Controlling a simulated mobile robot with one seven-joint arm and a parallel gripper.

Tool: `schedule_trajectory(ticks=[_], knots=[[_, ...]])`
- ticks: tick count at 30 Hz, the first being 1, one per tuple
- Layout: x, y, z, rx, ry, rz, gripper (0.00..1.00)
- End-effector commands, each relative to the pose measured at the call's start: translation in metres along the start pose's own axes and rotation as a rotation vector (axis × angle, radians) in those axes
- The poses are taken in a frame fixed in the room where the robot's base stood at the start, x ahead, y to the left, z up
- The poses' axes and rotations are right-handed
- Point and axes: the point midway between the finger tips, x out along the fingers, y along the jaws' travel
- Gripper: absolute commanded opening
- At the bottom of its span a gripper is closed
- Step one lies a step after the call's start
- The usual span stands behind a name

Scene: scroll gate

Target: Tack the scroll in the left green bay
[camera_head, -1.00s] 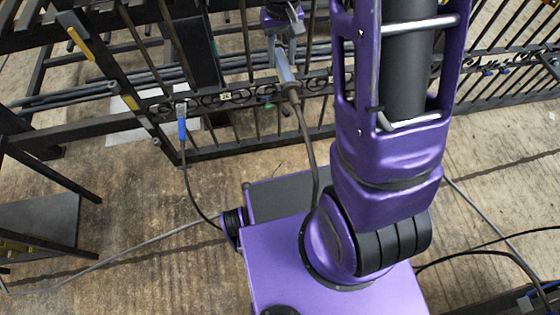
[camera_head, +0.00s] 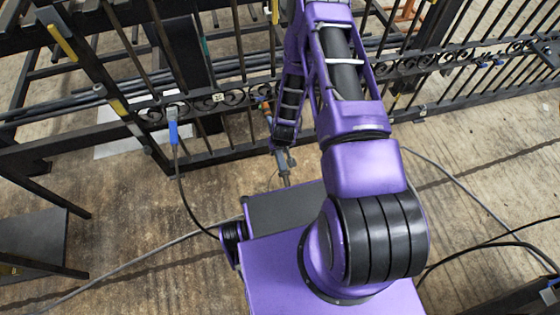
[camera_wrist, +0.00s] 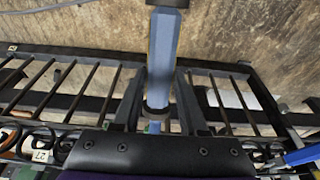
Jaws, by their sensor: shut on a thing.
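My gripper (camera_wrist: 158,108) is shut on a blue-grey, torch-like tool (camera_wrist: 164,55), which shows upright between the two dark fingers in the wrist view. In the head view my gripper (camera_head: 285,138) hangs in front of the dark gate, with the tool (camera_head: 284,165) below it over the floor. The gate's scroll row (camera_head: 150,114) runs along a rail left of my arm, and scrolls (camera_wrist: 42,136) show at the lower left in the wrist view. My arm hides part of the row. I cannot tell which scroll is loose or which bay is the left green one.
A blue-handled clamp (camera_head: 173,131) with a black cable grips the gate rail on the left. A dark stand (camera_head: 32,240) is at the lower left. Cables lie on the floor. A white sheet (camera_head: 120,138) lies behind the gate. The brown floor before the gate is otherwise mostly clear.

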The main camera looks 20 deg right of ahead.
Motion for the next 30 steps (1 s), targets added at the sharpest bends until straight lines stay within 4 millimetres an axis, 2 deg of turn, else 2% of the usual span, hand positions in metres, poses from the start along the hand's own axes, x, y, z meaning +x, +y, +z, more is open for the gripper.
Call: schedule_trajectory(ticks=[1, 3, 9, 14, 24, 30], knots=[[0.012, 0.000, 0.010, 0.010, 0.006, 0.000, 0.00], [0.021, 0.000, 0.017, 0.014, 0.016, 0.003, 0.00], [0.029, 0.000, 0.021, 0.019, 0.033, 0.006, 0.00], [0.028, 0.000, 0.009, 0.018, 0.034, 0.007, 0.00], [0.027, 0.001, -0.027, 0.018, 0.033, 0.007, 0.00], [0.027, 0.001, -0.041, 0.017, 0.031, 0.006, 0.00]])
